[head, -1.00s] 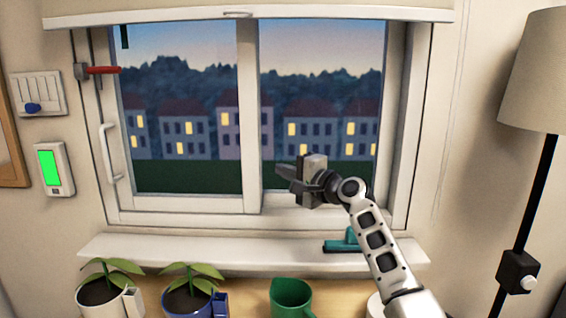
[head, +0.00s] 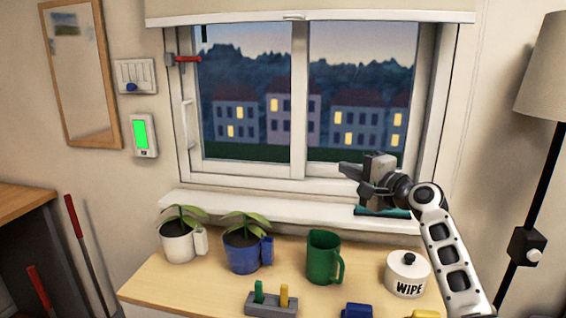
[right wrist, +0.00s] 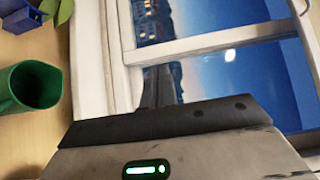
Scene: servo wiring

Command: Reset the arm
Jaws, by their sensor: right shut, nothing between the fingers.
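My right gripper (head: 352,171) is shut and empty in the head view. It is raised in front of the lower right of the window, above the sill, with its fingers pointing left. My right arm comes up from the lower right. My left gripper is not in view.
A teal squeegee (head: 382,212) lies on the sill (head: 270,207), partly hidden behind my arm. Below, the wooden counter (head: 190,285) holds two potted plants, a green jug (head: 323,258), a white WIPE pot (head: 407,274) and a grey block (head: 271,304). A lamp (head: 540,160) stands at right.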

